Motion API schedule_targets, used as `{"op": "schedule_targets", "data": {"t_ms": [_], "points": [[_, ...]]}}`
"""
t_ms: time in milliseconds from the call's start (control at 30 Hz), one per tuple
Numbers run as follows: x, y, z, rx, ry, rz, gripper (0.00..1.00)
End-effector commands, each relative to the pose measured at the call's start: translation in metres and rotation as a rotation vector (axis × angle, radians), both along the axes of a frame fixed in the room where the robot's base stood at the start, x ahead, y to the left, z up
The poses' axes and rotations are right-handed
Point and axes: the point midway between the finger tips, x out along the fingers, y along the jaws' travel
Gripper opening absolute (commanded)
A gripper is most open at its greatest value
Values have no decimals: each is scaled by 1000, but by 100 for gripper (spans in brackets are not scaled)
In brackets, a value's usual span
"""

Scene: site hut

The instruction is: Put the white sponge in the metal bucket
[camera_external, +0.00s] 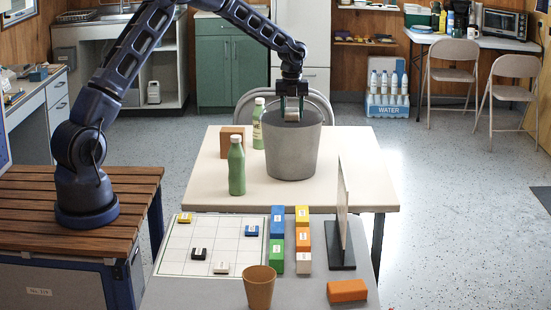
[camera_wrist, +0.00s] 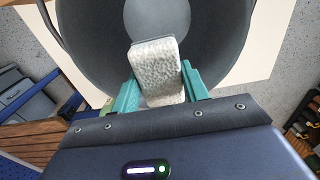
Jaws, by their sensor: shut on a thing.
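The white sponge (camera_wrist: 158,70) is held between the two teal fingers of my gripper (camera_wrist: 162,88) in the wrist view. In the external view my gripper (camera_external: 292,105) points down at the mouth of the metal bucket, with the pale sponge (camera_external: 292,114) between its fingers. The grey metal bucket (camera_external: 292,150) stands upright on the cream table. In the wrist view the bucket (camera_wrist: 90,45) lies beneath the sponge, and its round floor shows past the sponge's far end. The exact height of the sponge relative to the rim is hard to tell.
Two green bottles (camera_external: 237,166) (camera_external: 258,125) and a brown block (camera_external: 232,142) stand left of the bucket on the cream table (camera_external: 350,190). A dark-based upright panel (camera_external: 343,205) stands to the right in front. Coloured blocks (camera_external: 277,222) and a brown cup (camera_external: 259,287) are on the nearer table.

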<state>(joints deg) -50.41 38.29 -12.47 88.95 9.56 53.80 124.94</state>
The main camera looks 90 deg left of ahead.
Motion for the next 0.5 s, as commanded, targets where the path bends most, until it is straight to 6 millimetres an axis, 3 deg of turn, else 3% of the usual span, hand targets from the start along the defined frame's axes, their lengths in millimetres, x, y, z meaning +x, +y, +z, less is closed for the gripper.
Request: {"op": "schedule_targets", "data": {"t_ms": [500], "points": [[0, -1, -104, -2, 3, 0, 23]]}}
